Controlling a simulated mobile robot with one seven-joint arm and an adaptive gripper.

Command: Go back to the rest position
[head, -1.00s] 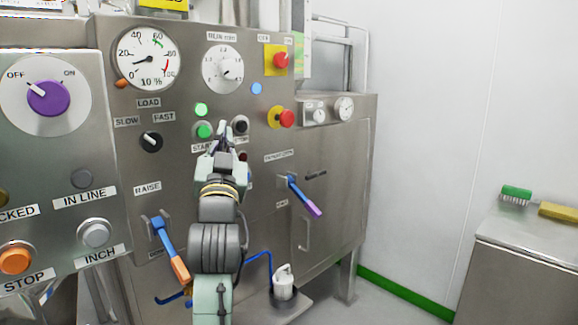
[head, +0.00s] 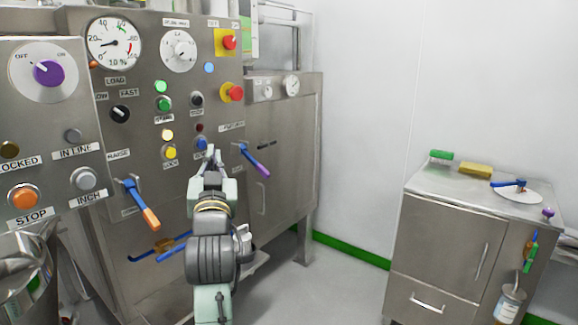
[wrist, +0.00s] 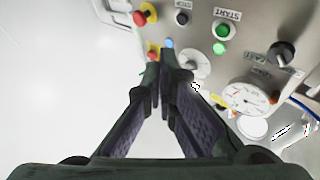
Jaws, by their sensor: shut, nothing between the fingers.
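My gripper (head: 210,158) is in front of the steel control panel (head: 140,70) in the head view, with its fingertips pointing up and forward. Its fingers are together and hold nothing. In the wrist view the two dark fingers of my gripper (wrist: 165,60) meet near their tips, with the panel beyond them. From this view I cannot tell whether they touch the panel. The fingertips overlap the lower button area in the head view, near a yellow button (head: 171,153) and a blue button (head: 201,143).
A lever with an orange grip (head: 151,218) and one with a purple grip (head: 262,171) stick out from the panel. A steel cabinet (head: 440,245) stands at the right with brushes on top. Open floor (head: 335,285) lies between cabinet and panel.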

